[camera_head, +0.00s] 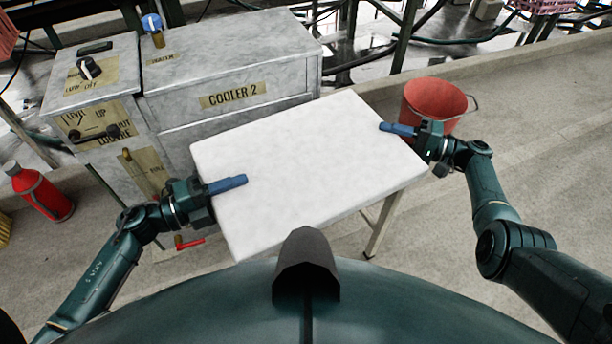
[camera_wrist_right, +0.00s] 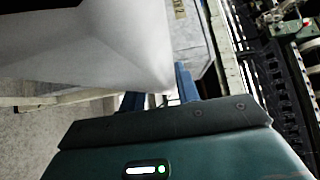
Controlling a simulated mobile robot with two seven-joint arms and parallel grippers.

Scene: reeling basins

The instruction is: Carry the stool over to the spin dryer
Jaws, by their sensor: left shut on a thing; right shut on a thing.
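The stool (camera_head: 308,165) has a white rectangular top and pale legs, one of which shows at the lower right of the top in the head view. It is in front of my body, its top turned slightly in the picture. My left gripper (camera_head: 228,184) is shut on the stool's left edge, with a blue finger over the top. My right gripper (camera_head: 398,129) is shut on its right edge. In the right wrist view the white top (camera_wrist_right: 110,40) lies between the blue fingers (camera_wrist_right: 160,92). The far legs are hidden. I see nothing marked as a spin dryer.
A grey metal cabinet labelled "COOLER 2" (camera_head: 232,94) stands just beyond the stool at the left. A red bucket (camera_head: 433,104) is behind my right gripper. A red bottle (camera_head: 40,192) stands at the far left. Concrete floor (camera_head: 540,150) is clear at the right.

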